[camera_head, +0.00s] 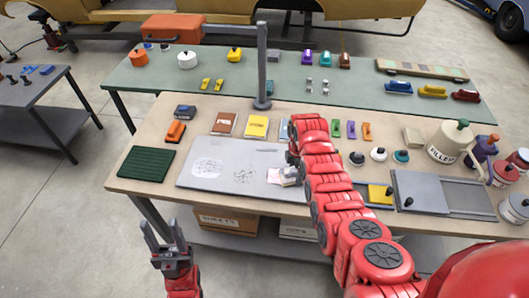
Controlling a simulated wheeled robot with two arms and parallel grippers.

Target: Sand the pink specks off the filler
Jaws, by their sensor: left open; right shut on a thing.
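A grey panel (225,149) lies on the near table and bears a white patch (207,168) and a speckled patch (243,176). A pale, pink-tinged spot (287,176) shows at the panel's right end, beside my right gripper (293,160). I cannot tell whether it is all filler or partly a held block. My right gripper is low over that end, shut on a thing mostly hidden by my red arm. My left gripper (163,236) is open and empty, in front of the table's near edge. Single pink specks are too small to make out.
A green ribbed mat (146,163) lies left of the panel. Brown and yellow sheets (256,126) lie behind it. A post (262,65) stands at the back. A filler tub (449,142), several cans and a grey tray (465,196) are on the right.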

